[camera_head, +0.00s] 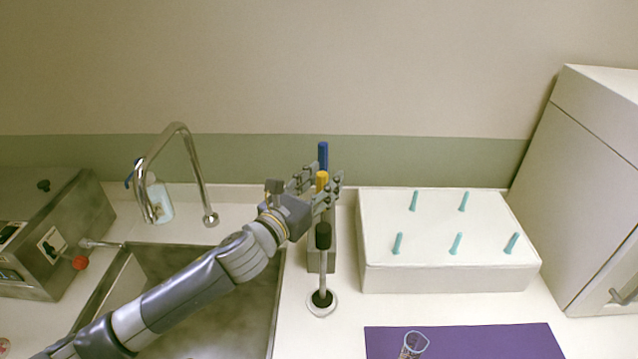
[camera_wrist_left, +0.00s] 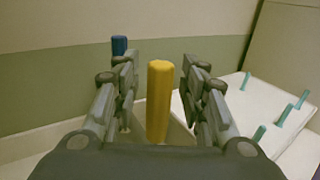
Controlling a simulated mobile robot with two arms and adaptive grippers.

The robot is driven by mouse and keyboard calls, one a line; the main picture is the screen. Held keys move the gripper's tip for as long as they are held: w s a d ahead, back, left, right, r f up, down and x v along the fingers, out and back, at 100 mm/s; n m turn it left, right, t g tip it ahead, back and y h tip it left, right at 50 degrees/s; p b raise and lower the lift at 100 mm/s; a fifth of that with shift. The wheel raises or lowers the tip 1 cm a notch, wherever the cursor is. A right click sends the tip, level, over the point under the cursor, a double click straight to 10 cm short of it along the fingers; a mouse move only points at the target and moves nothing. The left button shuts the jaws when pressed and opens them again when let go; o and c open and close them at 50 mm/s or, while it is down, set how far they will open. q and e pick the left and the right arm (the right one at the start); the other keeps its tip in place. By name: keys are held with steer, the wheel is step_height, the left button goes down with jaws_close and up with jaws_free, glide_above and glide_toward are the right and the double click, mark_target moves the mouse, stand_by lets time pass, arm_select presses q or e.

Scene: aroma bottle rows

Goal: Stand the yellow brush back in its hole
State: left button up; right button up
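The yellow brush (camera_head: 322,180) shows as an upright yellow handle at the grey holder (camera_head: 330,255) beside the sink. Its lower end is hidden in the head view by my gripper. My left gripper (camera_head: 322,190) is around the handle. In the left wrist view, the yellow handle (camera_wrist_left: 160,100) stands between the two fingers (camera_wrist_left: 161,85), with a visible gap on each side, so the gripper is open. A blue handle (camera_head: 323,154) stands upright just behind; it also shows in the wrist view (camera_wrist_left: 119,46). The hole itself is hidden. My right gripper is not in view.
A black-topped rod on a round base (camera_head: 322,303) stands in front of the holder. A white box with several teal pegs (camera_head: 450,280) is to the right. The sink and tap (camera_head: 178,128) are left. A purple mat (camera_head: 480,342) with a glass (camera_head: 414,345) lies in front.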

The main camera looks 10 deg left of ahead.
arm_select(q)
steer(key=shift+r, duration=0.15)
steer(key=b+v, duration=0.3)
steer(key=v, duration=0.9)
steer(key=shift+r, duration=0.1)
